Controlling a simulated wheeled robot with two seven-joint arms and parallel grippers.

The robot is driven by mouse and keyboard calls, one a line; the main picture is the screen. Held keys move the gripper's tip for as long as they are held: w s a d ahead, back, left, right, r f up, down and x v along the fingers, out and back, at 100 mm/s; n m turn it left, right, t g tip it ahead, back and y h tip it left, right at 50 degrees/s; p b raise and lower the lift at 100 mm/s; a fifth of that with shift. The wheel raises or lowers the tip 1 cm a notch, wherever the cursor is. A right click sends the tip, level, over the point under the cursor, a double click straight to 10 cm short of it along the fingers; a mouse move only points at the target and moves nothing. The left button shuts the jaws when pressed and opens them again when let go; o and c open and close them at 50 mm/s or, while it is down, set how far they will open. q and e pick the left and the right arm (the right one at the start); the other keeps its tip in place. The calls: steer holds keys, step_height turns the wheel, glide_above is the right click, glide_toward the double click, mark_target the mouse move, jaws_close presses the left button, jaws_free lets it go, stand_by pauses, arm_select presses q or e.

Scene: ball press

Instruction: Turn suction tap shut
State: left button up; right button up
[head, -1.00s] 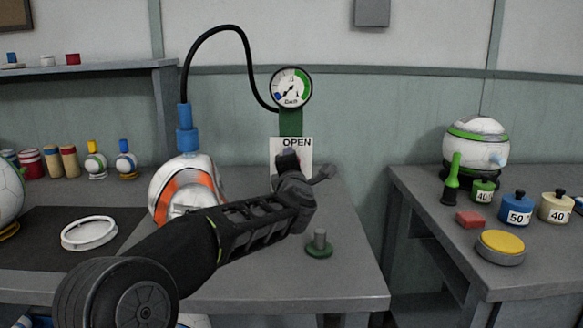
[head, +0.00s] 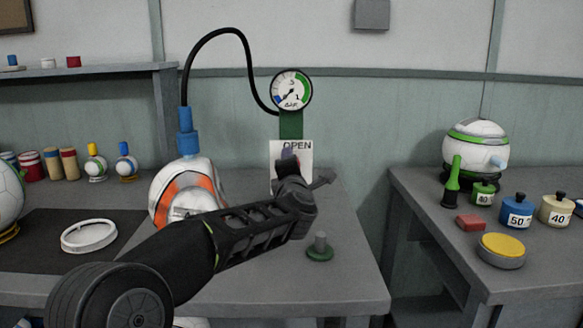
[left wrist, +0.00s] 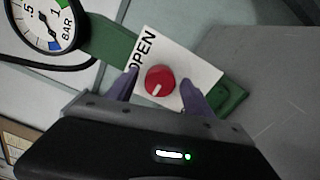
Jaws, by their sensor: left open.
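The suction tap is a red round knob (left wrist: 159,80) with a white pointer mark, set on a white plate marked OPEN (left wrist: 180,58). The plate (head: 306,150) also shows in the head view, below the gauge, but my arm hides the knob there. My left gripper (left wrist: 158,88) is open, its two purple fingers on either side of the knob in the left wrist view. I cannot tell whether they touch it. In the head view the left gripper (head: 288,158) is in front of the plate. My right gripper is not in view.
A gauge (head: 292,90) on a green post (head: 291,123) stands above the plate, with a black hose (head: 247,55) running to a blue connector (head: 187,132) on a white and orange ball (head: 188,190). A green-based peg (head: 319,250) stands on the bench near the arm.

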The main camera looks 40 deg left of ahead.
arm_select(q)
steer(key=v, duration=0.7)
steer(key=shift+f, duration=0.1)
stand_by(0.4)
